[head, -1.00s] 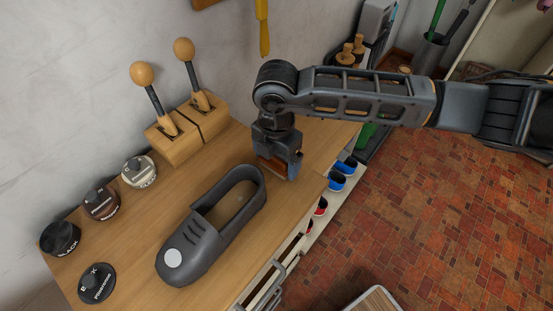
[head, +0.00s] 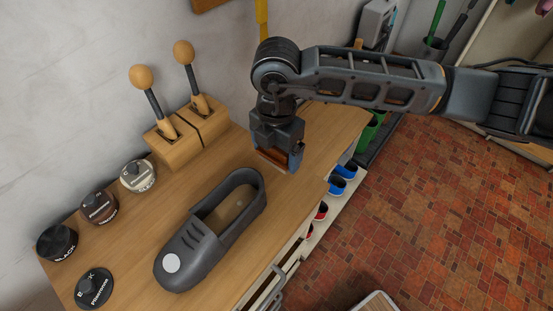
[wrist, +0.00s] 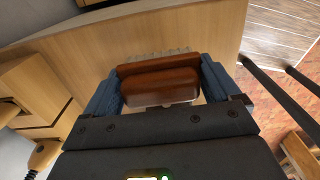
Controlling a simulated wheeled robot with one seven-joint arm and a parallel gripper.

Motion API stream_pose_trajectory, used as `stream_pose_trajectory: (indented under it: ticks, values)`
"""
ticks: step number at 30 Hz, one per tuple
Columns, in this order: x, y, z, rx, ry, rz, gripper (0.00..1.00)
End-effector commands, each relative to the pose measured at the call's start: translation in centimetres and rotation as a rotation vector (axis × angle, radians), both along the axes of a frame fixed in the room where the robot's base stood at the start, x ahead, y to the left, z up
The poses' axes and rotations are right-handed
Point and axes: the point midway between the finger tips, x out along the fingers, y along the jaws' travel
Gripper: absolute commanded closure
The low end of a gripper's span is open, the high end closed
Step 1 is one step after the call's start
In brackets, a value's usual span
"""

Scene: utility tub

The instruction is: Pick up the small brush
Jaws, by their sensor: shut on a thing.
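The small brush has a reddish-brown wooden body and pale bristles. It shows between my fingers in the wrist view (wrist: 158,86), with the bristles pointing away from the gripper. In the head view the brush (head: 270,161) is a thin brown edge under my gripper (head: 279,158), mostly hidden by it. My gripper is shut on the brush's body, one blue-grey finger at each end. The brush is over the wooden bench top (head: 140,235), near its right part. I cannot tell how far it is above the surface.
A dark grey shoe-shaped holder (head: 210,230) lies just left of and nearer than my gripper. Two wooden blocks with ball-topped levers (head: 187,130) and several polish tins (head: 98,207) stand along the wall. Shoes (head: 343,178) sit on a lower shelf to the right.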

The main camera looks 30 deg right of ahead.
Motion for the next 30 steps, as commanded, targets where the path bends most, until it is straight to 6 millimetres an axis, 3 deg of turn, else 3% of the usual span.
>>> stream_pose_trajectory:
  ticks: [9,15,21,30]
  values:
    - [-3.4,-6.1,3.7,-0.003,-0.002,-0.004,0.43]
    - [-5.0,-8.8,5.6,-0.003,-0.001,-0.002,0.43]
    - [-5.8,-9.9,6.6,-0.001,0.000,-0.001,0.43]
    - [-5.9,-10.1,6.7,0.000,0.001,-0.001,0.43]
